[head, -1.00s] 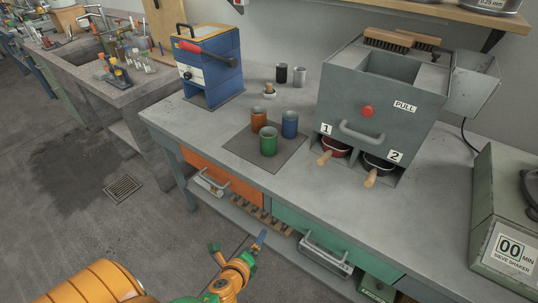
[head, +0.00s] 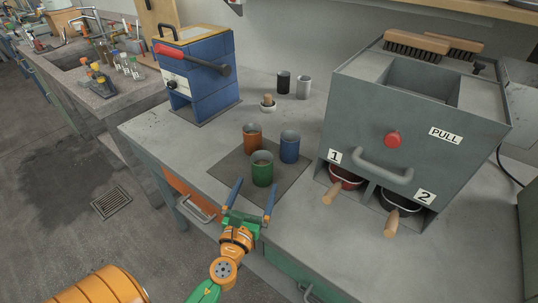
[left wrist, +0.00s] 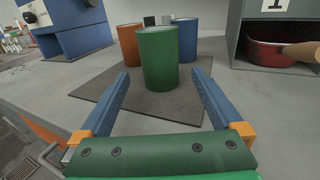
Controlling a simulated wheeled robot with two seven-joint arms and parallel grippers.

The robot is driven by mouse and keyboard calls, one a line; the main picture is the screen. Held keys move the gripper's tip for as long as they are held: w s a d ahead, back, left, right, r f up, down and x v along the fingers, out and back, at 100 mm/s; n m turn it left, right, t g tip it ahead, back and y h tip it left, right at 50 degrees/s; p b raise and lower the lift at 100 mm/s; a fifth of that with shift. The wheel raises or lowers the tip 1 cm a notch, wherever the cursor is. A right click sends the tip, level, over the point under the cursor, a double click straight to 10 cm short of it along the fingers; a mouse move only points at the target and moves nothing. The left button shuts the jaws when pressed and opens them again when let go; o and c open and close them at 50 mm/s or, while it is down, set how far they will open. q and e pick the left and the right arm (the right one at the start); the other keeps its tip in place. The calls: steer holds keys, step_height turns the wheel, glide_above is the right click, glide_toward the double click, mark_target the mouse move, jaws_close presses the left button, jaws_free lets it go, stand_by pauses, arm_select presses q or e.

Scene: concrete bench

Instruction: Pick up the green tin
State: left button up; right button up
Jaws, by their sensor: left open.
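The green tin (head: 262,169) stands upright on a dark square mat (head: 291,180) on the bench. An orange tin (head: 252,137) stands behind it to the left, and a blue tin (head: 289,147) behind it to the right. My left gripper (head: 253,190) is open at the bench's front edge, just short of the green tin. In the left wrist view, the green tin (left wrist: 158,60) stands upright ahead, centred between the two blue fingers (left wrist: 158,92) and beyond their tips. Nothing is between the fingers. My right gripper is not seen.
A grey box with a PULL label (head: 413,130) stands right of the mat, with two wooden-handled pans below. A blue machine with a red lever (head: 203,80) stands left.

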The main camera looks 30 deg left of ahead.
mark_target(259, 176)
arm_select(q)
steer(key=x, duration=0.4)
steer(key=p+x, duration=0.1)
steer(key=x, duration=0.2)
steer(key=shift+s+r, duration=0.1)
steer(key=shift+r, duration=0.3)
steer(key=shift+f, duration=0.1)
steer(key=c, duration=0.5)
jaws_close()
